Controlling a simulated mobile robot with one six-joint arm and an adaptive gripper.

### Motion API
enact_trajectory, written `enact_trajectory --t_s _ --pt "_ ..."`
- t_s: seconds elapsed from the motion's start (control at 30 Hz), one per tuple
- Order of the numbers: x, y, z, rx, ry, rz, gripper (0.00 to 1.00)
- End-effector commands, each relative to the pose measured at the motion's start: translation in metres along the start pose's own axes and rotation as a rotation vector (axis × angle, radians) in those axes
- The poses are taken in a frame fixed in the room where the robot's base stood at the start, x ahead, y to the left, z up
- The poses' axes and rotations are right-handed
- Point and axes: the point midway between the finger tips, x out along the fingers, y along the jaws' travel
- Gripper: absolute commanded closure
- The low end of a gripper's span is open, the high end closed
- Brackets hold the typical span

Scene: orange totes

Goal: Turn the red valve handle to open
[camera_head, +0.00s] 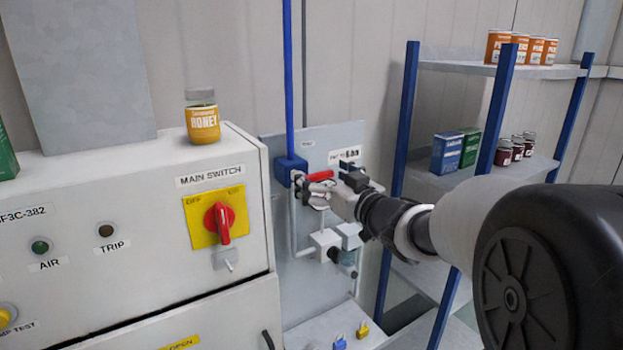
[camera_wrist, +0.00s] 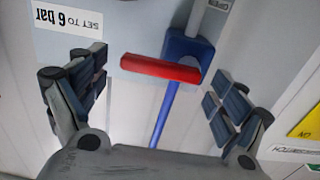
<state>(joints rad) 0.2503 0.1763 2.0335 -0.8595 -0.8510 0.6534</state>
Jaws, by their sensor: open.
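The red valve handle (camera_head: 320,176) sits on a blue valve body (camera_head: 290,170) on a grey panel. In the head view it points to the right from the valve, nearly level. In the wrist view the red handle (camera_wrist: 160,68) lies across the middle of the picture, in front of the blue valve body (camera_wrist: 187,52). My gripper (camera_head: 332,184) is at the panel, beside the handle. In the wrist view its two fingers (camera_wrist: 155,100) are spread wide on either side of the handle, with nothing between the pads touching it visibly. The exact depth gap is unclear.
A blue pipe (camera_head: 288,70) runs vertically above the valve. A cabinet with a red main switch (camera_head: 220,222) stands to the left, with a honey jar (camera_head: 202,118) on top. A blue-post shelf (camera_head: 498,105) holding cans and boxes stands to the right. Padlocks (camera_head: 362,330) sit below the panel.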

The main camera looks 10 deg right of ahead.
Motion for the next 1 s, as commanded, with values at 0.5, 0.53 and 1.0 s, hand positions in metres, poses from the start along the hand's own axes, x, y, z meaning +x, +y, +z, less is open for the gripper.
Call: enact_trajectory --t_s 0.5,0.53,1.0 --pt "0.0024 -0.0001 0.0003 0.000 -0.001 0.000 0.23" --pt "0.0024 -0.0001 0.0003 0.000 -0.001 0.000 0.25" --pt "0.0023 -0.0001 0.0003 0.000 -0.001 0.000 0.56"
